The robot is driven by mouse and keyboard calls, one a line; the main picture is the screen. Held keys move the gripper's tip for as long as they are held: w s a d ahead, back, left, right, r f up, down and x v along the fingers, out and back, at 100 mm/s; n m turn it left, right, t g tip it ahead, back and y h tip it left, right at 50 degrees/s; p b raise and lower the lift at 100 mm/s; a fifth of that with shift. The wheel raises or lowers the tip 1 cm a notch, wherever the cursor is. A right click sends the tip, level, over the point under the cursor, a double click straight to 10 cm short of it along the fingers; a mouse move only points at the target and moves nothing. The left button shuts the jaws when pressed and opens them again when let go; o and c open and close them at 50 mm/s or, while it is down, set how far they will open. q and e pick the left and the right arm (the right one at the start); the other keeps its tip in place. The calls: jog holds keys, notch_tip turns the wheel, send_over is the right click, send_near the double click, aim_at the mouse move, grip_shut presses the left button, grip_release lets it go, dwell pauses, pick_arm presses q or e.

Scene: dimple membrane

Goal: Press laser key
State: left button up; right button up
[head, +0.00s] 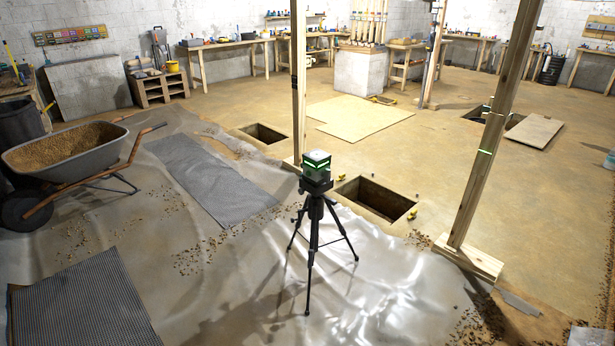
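A laser level (316,165) sits on top of a black tripod (314,235) near the middle of the head view. Its housing has a dark body with bright green bands. The tripod stands upright on the shiny grey membrane. I cannot make out the key on the laser at this size. Neither of my grippers shows in the head view.
A rectangular pit (376,198) opens just right of the tripod, and another pit (264,134) lies behind it. Wooden posts (490,140) stand on the right and behind the laser. A wheelbarrow of gravel (70,155) is at left. Gravel lies scattered on the wrinkled membrane (215,290).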

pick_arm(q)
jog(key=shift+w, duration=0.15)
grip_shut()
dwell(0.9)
